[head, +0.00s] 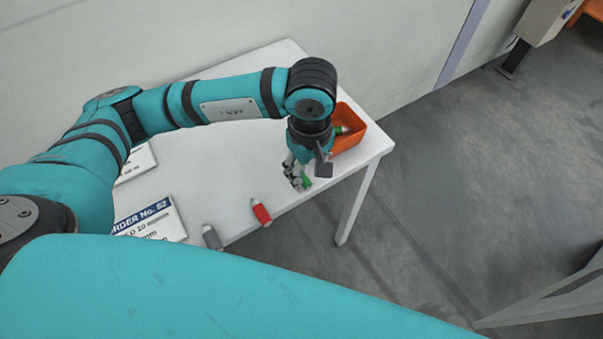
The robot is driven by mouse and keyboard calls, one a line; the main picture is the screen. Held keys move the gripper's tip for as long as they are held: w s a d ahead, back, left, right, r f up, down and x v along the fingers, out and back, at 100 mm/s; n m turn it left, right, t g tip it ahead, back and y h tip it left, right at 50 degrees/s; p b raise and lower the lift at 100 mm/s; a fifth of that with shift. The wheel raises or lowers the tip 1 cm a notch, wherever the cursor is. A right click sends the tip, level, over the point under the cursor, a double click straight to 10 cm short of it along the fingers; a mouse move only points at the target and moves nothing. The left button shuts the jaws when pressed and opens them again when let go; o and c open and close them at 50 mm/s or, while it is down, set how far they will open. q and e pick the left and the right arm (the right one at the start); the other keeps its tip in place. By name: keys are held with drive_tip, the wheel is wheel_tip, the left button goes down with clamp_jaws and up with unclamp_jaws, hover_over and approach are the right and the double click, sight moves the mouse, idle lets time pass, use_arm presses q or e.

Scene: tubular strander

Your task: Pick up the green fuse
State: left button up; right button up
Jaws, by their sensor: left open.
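A green fuse (306,180) lies on the white table near its front edge, partly hidden by my left gripper. My left gripper (298,180) points down and is open, with its fingers right at the green fuse. Whether the fingers touch it I cannot tell. Another green piece (339,131) shows inside the orange bin (352,139), which is partly hidden behind my wrist. My right gripper is not in view.
A red fuse (261,212) and a grey fuse (212,237) lie along the front edge of the white table (222,168). An order sheet (152,219) and another paper (138,163) lie at the left. A wall stands behind the table. Open floor lies to the right.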

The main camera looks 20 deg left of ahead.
sight(308, 183)
use_arm(q)
drive_tip(key=f, duration=0.2)
drive_tip(key=f+p, duration=0.1)
drive_tip(key=f, duration=0.2)
drive_tip(key=shift+w+a, duration=0.1)
drive_tip(key=shift+w, duration=0.1)
clamp_jaws()
